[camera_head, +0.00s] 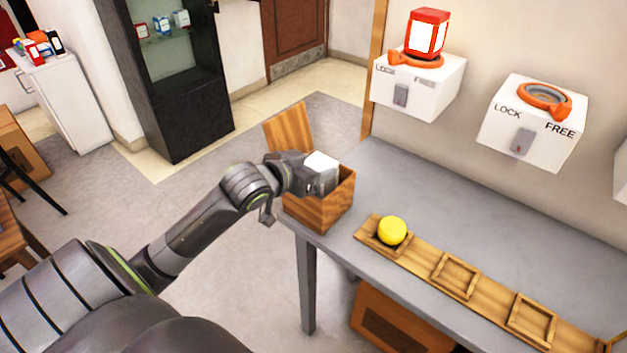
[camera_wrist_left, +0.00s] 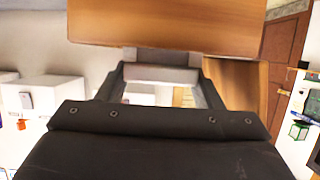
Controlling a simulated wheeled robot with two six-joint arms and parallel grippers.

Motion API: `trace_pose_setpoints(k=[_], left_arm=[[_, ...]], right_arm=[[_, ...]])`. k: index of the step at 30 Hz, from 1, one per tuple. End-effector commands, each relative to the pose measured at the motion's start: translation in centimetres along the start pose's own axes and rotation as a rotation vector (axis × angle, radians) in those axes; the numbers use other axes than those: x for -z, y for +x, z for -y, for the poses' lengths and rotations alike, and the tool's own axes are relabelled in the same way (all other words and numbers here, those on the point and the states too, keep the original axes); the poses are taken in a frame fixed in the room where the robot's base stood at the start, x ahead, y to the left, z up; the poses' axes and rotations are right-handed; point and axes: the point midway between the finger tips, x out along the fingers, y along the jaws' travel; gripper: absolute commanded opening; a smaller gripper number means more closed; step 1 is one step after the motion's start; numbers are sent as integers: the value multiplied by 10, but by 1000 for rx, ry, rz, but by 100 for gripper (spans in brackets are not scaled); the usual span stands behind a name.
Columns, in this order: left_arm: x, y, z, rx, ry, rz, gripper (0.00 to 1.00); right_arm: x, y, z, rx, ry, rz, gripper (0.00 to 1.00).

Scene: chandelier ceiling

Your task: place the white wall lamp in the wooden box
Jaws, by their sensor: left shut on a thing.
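The white wall lamp (camera_head: 321,161) shows as a white block at the end of my left arm. My left gripper (camera_head: 324,181) is shut on it, at the opening of the wooden box (camera_head: 318,212). The box stands at the table's left end with its lid (camera_head: 289,127) raised. The gripper hides part of the lamp and of the box's inside, so I cannot tell how deep the lamp is. In the left wrist view, wooden panels (camera_wrist_left: 165,25) lie just past the fingers (camera_wrist_left: 155,75). My right gripper is not in view.
A wooden tray (camera_head: 415,257) with a yellow ball (camera_head: 392,230) lies along the grey table (camera_head: 400,175). A red lamp (camera_head: 427,33) sits on one white wall mount (camera_head: 418,88); the other mount (camera_head: 530,125) has an empty orange ring. The table's back left is clear.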

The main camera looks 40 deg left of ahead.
Motion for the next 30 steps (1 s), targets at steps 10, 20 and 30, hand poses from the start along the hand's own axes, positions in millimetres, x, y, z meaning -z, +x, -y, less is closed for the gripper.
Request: trace_pose_setpoints(k=[10, 20, 30], left_arm=[[-29, 12, 0, 0, 1, -2, 30], [-32, 13, 0, 0, 0, 1, 69], [-28, 11, 0, 0, 1, 0, 69]], right_arm=[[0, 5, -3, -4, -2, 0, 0], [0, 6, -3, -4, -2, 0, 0], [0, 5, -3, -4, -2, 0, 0]])
